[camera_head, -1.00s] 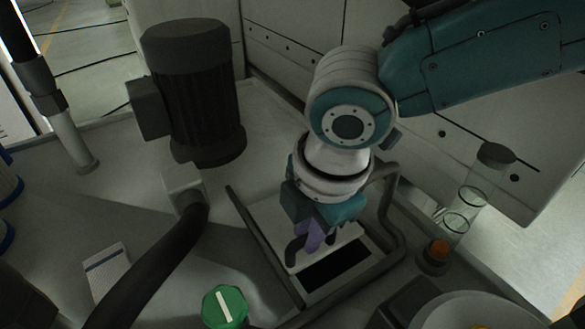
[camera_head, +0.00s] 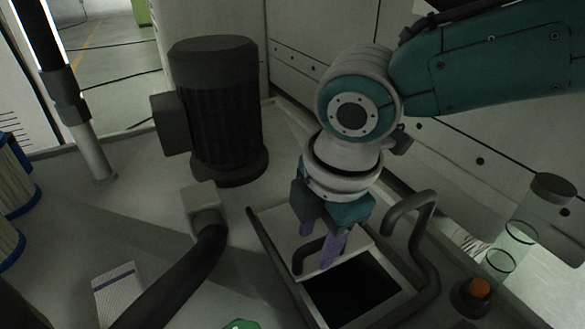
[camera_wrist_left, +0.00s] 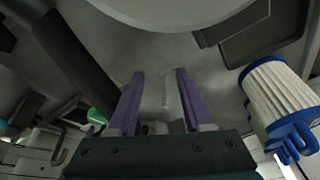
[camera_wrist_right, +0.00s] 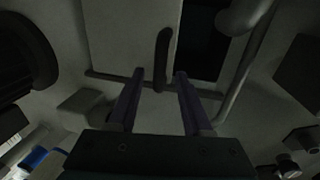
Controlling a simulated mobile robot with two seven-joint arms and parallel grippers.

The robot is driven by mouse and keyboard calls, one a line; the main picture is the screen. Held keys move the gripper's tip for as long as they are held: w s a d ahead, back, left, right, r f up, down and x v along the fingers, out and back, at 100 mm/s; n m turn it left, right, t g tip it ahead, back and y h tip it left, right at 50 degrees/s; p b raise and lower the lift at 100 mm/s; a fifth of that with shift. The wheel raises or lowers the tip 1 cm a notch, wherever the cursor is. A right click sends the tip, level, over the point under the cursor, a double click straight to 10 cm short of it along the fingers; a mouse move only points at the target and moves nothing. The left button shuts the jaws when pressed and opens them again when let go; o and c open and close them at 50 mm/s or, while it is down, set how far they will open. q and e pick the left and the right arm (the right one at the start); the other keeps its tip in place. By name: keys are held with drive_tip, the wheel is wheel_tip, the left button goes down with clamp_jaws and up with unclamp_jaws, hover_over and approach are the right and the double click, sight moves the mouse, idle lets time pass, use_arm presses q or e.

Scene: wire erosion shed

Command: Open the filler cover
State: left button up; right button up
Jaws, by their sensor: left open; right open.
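The filler cover (camera_head: 281,229) is a pale flat panel in a raised frame, with a dark bar handle (camera_head: 307,257) on it. Beside it a dark rectangular opening (camera_head: 352,290) is exposed at the near side. My right gripper (camera_head: 328,248) is over the cover with its purple fingers pointing down at the handle. In the right wrist view the handle (camera_wrist_right: 162,58) shows between the spread fingers (camera_wrist_right: 160,82), with a gap on each side. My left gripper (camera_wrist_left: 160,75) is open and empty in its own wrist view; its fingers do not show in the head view.
A bent grey pipe (camera_head: 432,250) runs along the opening's right side. A dark motor (camera_head: 215,110) stands behind on the left, with a black hose (camera_head: 185,275) in front. A glass tube (camera_head: 510,245) and an orange-topped knob (camera_head: 478,290) are at the right. A green cap (camera_head: 242,324) shows at the bottom edge.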

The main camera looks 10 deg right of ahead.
drive_tip(key=shift+r, duration=0.1)
wheel_tip(320, 180, up, 10)
drive_tip(key=s+p, duration=0.2)
drive_tip(key=p, duration=0.2)
drive_tip(key=shift+d+f, duration=0.25)
drive_tip(key=shift+d, duration=0.05)
drive_tip(key=shift+w, duration=0.1)
